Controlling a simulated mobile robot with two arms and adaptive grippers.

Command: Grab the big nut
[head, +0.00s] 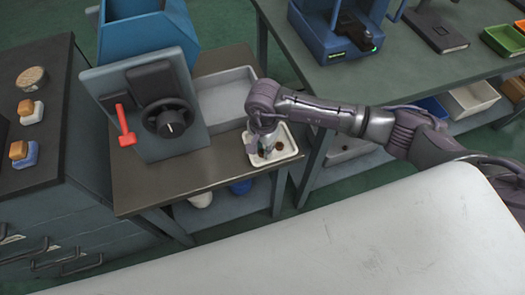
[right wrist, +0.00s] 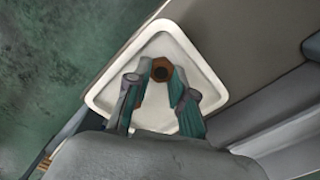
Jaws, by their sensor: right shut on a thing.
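A brown hexagonal nut (right wrist: 161,70) with a dark hole lies between the fingertips of my right gripper (right wrist: 160,82) in the right wrist view. The gripper is shut on it, over a white square tray (right wrist: 205,80). In the head view my right gripper (head: 268,150) reaches down into the same tray (head: 276,162) at the right end of the small table. Small brown spots show beside the fingers there, too small to tell apart. I cannot tell whether the nut is clear of the tray floor. My left gripper is not in view.
A grey bin (head: 225,98) sits behind the tray. A green-topped bench (head: 400,70) is at the back right. A pale surface (head: 370,235) fills the foreground.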

